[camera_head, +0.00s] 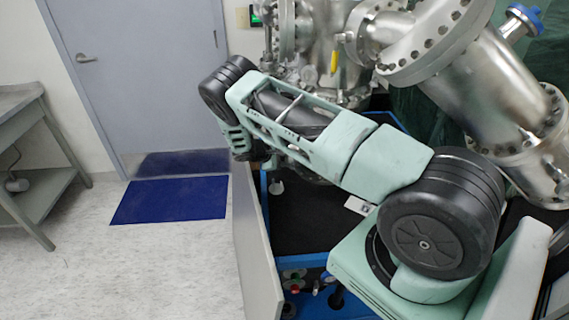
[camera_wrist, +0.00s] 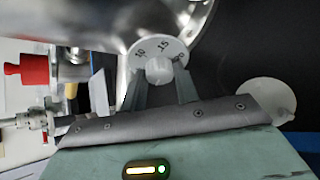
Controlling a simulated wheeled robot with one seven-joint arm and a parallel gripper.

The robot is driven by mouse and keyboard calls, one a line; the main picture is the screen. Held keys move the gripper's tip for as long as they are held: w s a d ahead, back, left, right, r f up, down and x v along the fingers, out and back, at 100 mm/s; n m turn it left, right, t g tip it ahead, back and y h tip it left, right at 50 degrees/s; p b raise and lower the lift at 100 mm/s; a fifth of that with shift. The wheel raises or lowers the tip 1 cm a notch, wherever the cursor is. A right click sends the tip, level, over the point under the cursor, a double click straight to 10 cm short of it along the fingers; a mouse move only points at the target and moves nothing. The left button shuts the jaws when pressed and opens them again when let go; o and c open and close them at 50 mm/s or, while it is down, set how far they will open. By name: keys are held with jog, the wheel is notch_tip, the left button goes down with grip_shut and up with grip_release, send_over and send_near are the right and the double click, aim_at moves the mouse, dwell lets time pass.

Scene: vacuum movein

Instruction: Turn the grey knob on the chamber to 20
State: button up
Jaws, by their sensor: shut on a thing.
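In the wrist view, the grey knob (camera_wrist: 159,70) sits at the centre of a pale dial plate (camera_wrist: 146,46). The marks 10 and 15 can be read on the plate; a further mark at its right is too small to read surely. My gripper (camera_wrist: 160,82) is shut on the knob, one finger on each side. The chamber (camera_head: 330,45) is shiny metal and stands behind my arm in the head view. There my arm hides the knob and my fingertips.
In the wrist view, a pale disc (camera_wrist: 270,97) lies right of my gripper, and a red-capped fitting (camera_wrist: 32,70) is at the left. In the head view, a large metal tube (camera_head: 490,80) stands close right of my arm, and a grey panel (camera_head: 250,245) stands below it. The left floor is open.

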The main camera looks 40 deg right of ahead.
jog(key=shift+m, duration=0.4)
jog(key=o, duration=1)
jog(key=shift+c, duration=0.2)
